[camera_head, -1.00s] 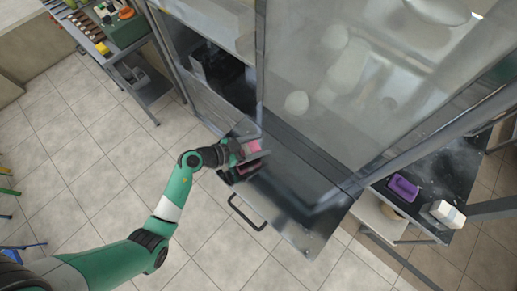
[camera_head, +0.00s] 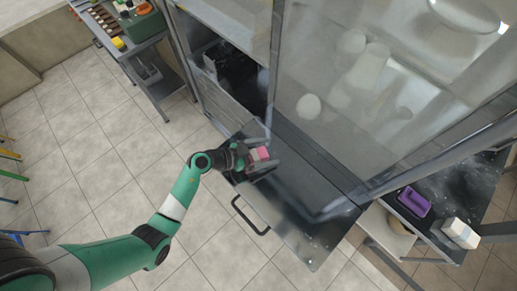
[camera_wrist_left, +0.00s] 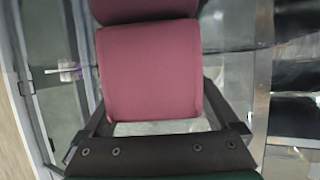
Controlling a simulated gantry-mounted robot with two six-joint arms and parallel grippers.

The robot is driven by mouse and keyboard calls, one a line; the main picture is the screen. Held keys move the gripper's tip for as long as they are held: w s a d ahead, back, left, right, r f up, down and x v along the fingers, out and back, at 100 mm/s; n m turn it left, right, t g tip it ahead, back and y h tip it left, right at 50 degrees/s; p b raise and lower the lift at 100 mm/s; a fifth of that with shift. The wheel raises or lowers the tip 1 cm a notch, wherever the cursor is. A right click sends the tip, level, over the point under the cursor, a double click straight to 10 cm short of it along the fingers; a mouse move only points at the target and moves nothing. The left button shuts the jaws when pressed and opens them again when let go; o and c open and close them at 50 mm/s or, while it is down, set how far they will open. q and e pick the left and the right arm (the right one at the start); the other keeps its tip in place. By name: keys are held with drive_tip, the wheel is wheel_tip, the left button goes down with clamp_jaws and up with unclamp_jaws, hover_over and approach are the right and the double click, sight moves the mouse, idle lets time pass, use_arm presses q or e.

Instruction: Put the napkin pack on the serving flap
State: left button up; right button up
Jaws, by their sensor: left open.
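The napkin pack is a pink and white block (camera_head: 263,153) at my left gripper (camera_head: 264,164), over the left end of the serving flap. The serving flap (camera_head: 298,205) is a dark panel with a black handle on its front edge. In the left wrist view the pack shows as a dark red block (camera_wrist_left: 152,72) between the two open fingers of the left gripper (camera_wrist_left: 155,105). I cannot tell whether the pack touches the flap. My right gripper is out of view.
A glass-sided cabinet (camera_head: 350,90) rises behind the flap. A purple item (camera_head: 414,202) and a white carton (camera_head: 460,233) stand on a dark counter at right. A shelf unit (camera_head: 150,40) stands at top left. The flap's middle and right are clear.

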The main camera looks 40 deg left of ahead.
use_arm(q)
drive_tip(key=shift+s+a+r, duration=0.15)
drive_tip(key=shift+s+r, duration=0.1)
drive_tip(key=shift+r, duration=0.05)
drive_tip(key=p+v, duration=0.4)
drive_tip(key=v, duration=0.6)
drive_tip(key=shift+s+a+r, duration=0.1)
drive_tip(key=shift+s+r, duration=0.05)
drive_tip(key=shift+s+a+r, duration=0.1)
drive_tip(key=shift+s, duration=0.3)
